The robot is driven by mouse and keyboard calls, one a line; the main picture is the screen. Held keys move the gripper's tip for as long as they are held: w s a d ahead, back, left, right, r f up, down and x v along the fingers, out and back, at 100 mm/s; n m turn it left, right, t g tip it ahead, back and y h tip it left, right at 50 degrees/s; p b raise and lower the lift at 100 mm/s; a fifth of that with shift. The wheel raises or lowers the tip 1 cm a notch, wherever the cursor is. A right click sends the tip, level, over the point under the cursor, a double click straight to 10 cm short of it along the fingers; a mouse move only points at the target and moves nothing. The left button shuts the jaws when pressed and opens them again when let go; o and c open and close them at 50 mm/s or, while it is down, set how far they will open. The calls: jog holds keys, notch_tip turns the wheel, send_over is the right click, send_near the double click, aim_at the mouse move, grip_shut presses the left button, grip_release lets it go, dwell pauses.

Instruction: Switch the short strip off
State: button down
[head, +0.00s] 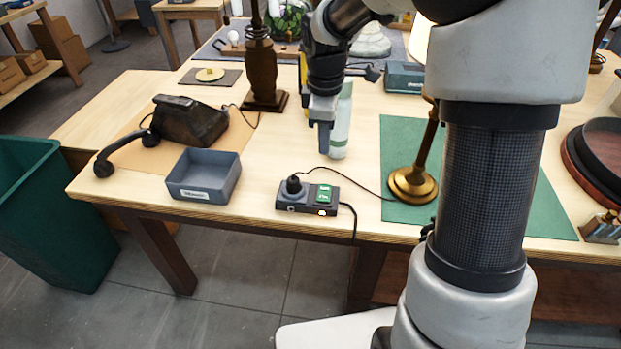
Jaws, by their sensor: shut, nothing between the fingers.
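The short power strip (307,199) lies near the front edge of the wooden table, dark grey. A black plug (293,184) sits in its left part, and a green rocker switch (324,195) is on its right part. A small orange light (321,212) glows on its front side. My gripper (324,150) points down above and behind the strip, apart from it, with its fingers together and empty. A pale green bottle (341,125) stands just right of and behind my gripper, partly hidden by it; I cannot tell if they touch.
A brass lamp base (413,184) stands on a green mat (400,137) to the right, its cord running to the plug. A blue-grey tray (204,177) and an old black telephone (188,122) are left. A dark wooden lamp (262,75) stands behind. Table between tray and strip is clear.

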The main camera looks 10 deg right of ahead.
aim_at(323, 187)
jog(key=f, duration=0.4)
jog(key=w+f, duration=0.1)
jog(key=f, duration=0.4)
jog(key=f+b, duration=0.1)
jog(key=f, duration=0.4)
jog(key=shift+w+d, duration=0.3)
jog(key=shift+r+p, duration=0.15)
jog(key=shift+p, duration=0.15)
